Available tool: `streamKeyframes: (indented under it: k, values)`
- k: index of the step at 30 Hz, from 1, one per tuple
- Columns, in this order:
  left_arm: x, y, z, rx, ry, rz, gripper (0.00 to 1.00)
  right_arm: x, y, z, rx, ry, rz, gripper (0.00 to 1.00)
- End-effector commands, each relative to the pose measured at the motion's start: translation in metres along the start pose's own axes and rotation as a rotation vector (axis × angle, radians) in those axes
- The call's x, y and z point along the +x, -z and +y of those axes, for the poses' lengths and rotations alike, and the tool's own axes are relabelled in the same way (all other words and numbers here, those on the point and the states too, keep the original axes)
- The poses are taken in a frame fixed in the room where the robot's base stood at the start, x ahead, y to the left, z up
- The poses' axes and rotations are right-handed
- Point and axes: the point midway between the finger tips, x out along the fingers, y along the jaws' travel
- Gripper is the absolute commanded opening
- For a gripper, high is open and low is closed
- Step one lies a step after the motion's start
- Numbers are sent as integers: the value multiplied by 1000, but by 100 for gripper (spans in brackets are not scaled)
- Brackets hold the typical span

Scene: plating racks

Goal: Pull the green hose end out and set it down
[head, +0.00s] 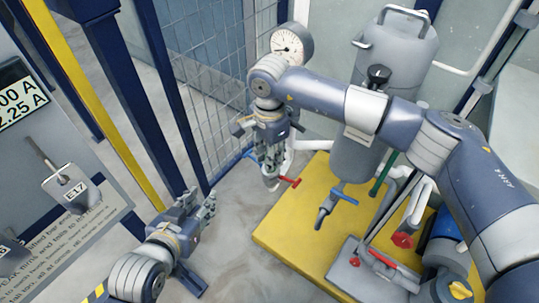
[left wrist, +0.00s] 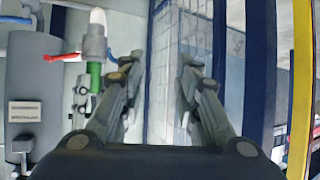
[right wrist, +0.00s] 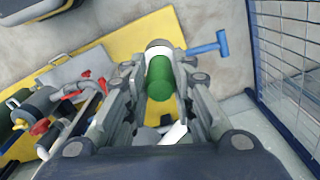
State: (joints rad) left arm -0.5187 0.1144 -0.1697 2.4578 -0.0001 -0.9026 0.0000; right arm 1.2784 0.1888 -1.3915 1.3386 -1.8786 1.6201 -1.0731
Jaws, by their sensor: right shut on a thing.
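The green hose end (right wrist: 160,78) is a short green cylinder between the fingers of my right gripper (right wrist: 163,88). It also shows in the left wrist view (left wrist: 95,75), against a pale fitting (left wrist: 95,42) with red and blue handles. I cannot tell how deep it sits in that fitting. In the head view my right gripper (head: 271,160) is beside the mesh fence, above the fitting's nozzle (head: 270,182), and it hides the green end. My left gripper (head: 203,206) is open and empty at lower left, with its fingers (left wrist: 157,65) apart in the left wrist view.
A grey tank (head: 365,120) stands on a yellow platform (head: 285,225) at right. A gauge (head: 290,44) is behind my right arm. Bare floor lies between my left gripper and the platform.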

Motion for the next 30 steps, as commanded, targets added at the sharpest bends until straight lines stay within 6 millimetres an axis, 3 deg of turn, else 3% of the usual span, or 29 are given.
streamKeyframes:
  k: [30]
  values:
    - [3, 21, 2, 1, -5, 96, 30, -2, 0, 0, -72, 1, 0, 0]
